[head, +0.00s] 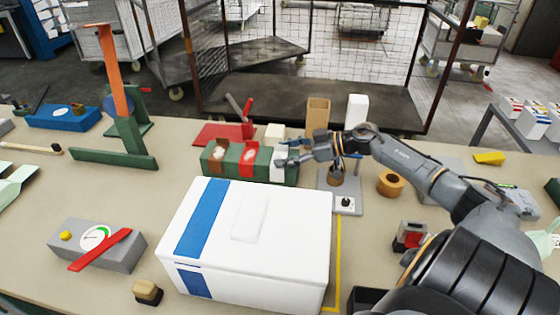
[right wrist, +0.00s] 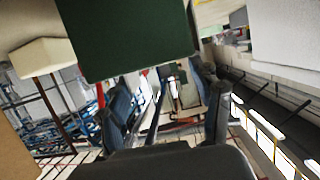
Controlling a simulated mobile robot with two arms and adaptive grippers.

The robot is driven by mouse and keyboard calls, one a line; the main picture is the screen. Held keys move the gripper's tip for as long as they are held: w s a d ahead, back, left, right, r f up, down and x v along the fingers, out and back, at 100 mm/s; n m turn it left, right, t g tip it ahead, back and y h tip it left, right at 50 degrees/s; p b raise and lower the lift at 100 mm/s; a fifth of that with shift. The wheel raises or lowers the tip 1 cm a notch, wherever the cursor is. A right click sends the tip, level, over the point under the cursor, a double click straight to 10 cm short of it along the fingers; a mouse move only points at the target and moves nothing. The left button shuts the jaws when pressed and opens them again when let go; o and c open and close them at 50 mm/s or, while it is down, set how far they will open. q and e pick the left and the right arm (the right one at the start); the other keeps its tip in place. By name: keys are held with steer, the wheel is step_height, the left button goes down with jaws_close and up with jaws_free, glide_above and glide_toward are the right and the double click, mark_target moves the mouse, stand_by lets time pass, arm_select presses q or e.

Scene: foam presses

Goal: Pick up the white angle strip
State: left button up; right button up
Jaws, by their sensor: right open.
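A white angle strip (head: 279,166) appears to lie over the right part of a green box (head: 230,173), hanging down its front side, in the head view. My right gripper (head: 284,156) comes in from the right, at the strip's upper end. Its fingers are open and partly cover the strip's top; I cannot tell whether they touch it. In the right wrist view, the two dark fingers (right wrist: 168,105) stand apart with nothing seen between them. A dark green face (right wrist: 128,35) fills the top there, and the strip cannot be made out. My left gripper is not in view.
A large white cooler (head: 270,225) with a blue band stands just in front of the green box. A cream block (head: 275,131), a brown block (head: 317,113) and a white block (head: 357,110) stand behind. A tape roll (head: 391,183) lies to the right.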

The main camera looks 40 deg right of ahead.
steer(key=shift+f, duration=0.15)
steer(key=c, duration=0.7)
steer(key=shift+s+a+f, duration=0.1)
steer(key=shift+s+f, duration=0.05)
jaws_close()
